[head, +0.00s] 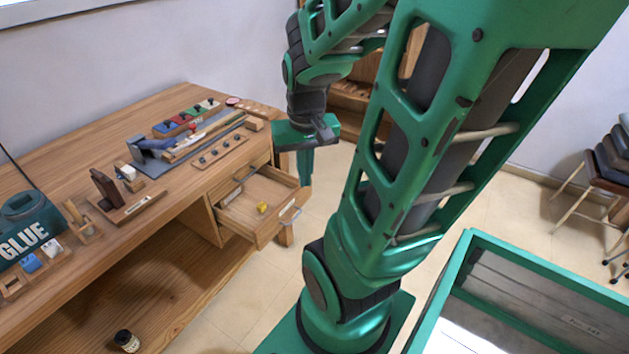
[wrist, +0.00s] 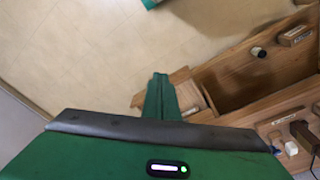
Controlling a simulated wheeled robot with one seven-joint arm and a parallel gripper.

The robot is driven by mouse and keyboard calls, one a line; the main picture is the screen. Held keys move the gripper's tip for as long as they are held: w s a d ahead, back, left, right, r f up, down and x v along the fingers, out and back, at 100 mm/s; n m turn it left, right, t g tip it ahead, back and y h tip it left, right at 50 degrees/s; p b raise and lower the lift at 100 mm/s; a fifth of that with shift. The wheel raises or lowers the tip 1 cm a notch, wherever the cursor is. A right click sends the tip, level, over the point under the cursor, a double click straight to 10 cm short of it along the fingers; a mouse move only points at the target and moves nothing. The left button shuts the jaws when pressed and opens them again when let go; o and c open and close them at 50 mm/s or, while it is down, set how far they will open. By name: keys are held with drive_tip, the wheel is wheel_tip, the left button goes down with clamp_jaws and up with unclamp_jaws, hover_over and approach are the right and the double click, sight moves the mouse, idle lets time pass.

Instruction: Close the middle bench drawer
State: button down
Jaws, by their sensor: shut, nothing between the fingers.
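The wooden drawer (head: 283,217) is pulled out of the bench in the head view, with a metal handle (head: 290,216) on its front and a small yellow object (head: 262,207) inside. My green gripper (head: 305,165) points down with its fingers together and empty, by the far end of the drawer front. I cannot tell whether it touches the drawer. In the wrist view the shut fingers (wrist: 159,98) overlap a wooden edge (wrist: 187,93), which seems to be part of the drawer; the rest is hidden behind my gripper.
The wooden bench (head: 90,145) carries tools, racks and a green glue container (head: 28,232). A small dark jar (head: 126,340) stands on the low shelf. Stacked chairs (head: 612,165) stand far right. Tiled floor is clear.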

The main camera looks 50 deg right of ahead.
drive_tip(key=w+d+f+m+t+h, duration=0.2)
drive_tip(key=w+d+f+m+t, duration=0.15)
drive_tip(key=d+f, duration=0.75)
drive_tip(key=w+d+f+m+t+h, duration=0.15)
drive_tip(key=w+d+f+m, duration=0.3)
drive_tip(key=d+f, duration=0.6)
drive_tip(key=w+d+f, duration=0.4)
drive_tip(key=w+f, duration=0.2)
drive_tip(key=w, duration=0.2)
drive_tip(key=shift+d+f, duration=0.15)
drive_tip(key=shift+d, duration=0.15)
drive_tip(key=shift+w, duration=0.1)
drive_tip(key=shift+d, duration=0.1)
